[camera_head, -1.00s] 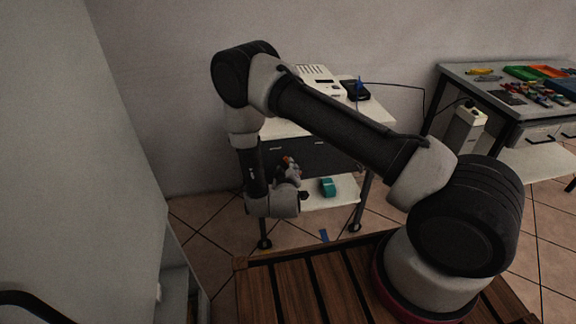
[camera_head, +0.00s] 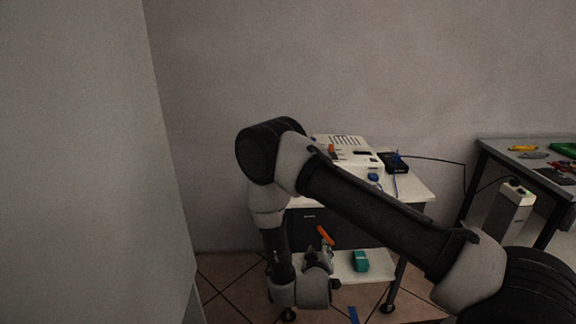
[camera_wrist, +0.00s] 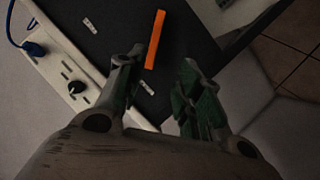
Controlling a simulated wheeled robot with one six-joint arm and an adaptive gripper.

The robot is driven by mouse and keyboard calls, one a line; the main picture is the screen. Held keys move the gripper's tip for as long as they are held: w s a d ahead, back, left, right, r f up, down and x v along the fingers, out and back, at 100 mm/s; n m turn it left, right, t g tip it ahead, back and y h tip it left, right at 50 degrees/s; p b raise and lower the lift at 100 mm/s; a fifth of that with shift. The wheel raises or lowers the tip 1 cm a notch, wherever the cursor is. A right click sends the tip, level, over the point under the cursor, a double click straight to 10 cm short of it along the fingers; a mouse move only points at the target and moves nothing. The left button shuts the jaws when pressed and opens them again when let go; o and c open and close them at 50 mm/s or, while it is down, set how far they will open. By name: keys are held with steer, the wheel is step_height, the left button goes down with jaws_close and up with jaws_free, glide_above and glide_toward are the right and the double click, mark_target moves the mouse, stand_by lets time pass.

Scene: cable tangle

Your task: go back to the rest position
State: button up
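My gripper (camera_wrist: 160,75) shows its two fingers spread, with an empty gap between the tips. In the head view my gripper (camera_head: 322,250) hangs below my bent arm, in front of the cart's dark drawer front. An orange bar (camera_wrist: 156,38) shows just beyond the fingertips in the wrist view, and the fingers are not closed on it. An orange piece (camera_head: 325,235) also shows just above my gripper in the head view. What it rests on or is fixed to is unclear.
A white cart (camera_head: 415,187) carries a white device (camera_head: 345,150) and a black box (camera_head: 394,161) with a blue cable. A teal block (camera_head: 360,261) lies on its lower shelf. A table (camera_head: 500,147) stands right; a pale panel (camera_head: 80,160) fills the left.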

steer(key=s+a+f+g+y, duration=0.3)
steer(key=s+f+g, duration=0.5)
steer(key=s+g, duration=0.25)
steer(key=s+d+r+g, duration=0.2)
steer(key=r, duration=0.7)
steer(key=s+d+r+g+y, duration=0.1)
steer(key=s+d+r, duration=0.15)
steer(key=r, duration=0.55)
steer(key=s+d+r+g, duration=0.1)
steer(key=s+r+g, duration=0.15)
steer(key=r, duration=0.65)
steer(key=s+d+r+m+t, duration=0.2)
steer(key=s+d+r, duration=0.3)
steer(key=d+r, duration=0.4)
steer(key=s+d+r+m+t, duration=0.2)
steer(key=s+d+r+t, duration=0.3)
steer(key=d+r, duration=0.5)
step_height(320, 180, up, 6)
steer(key=shift+r+h, duration=0.2)
steer(key=shift+h, duration=0.1)
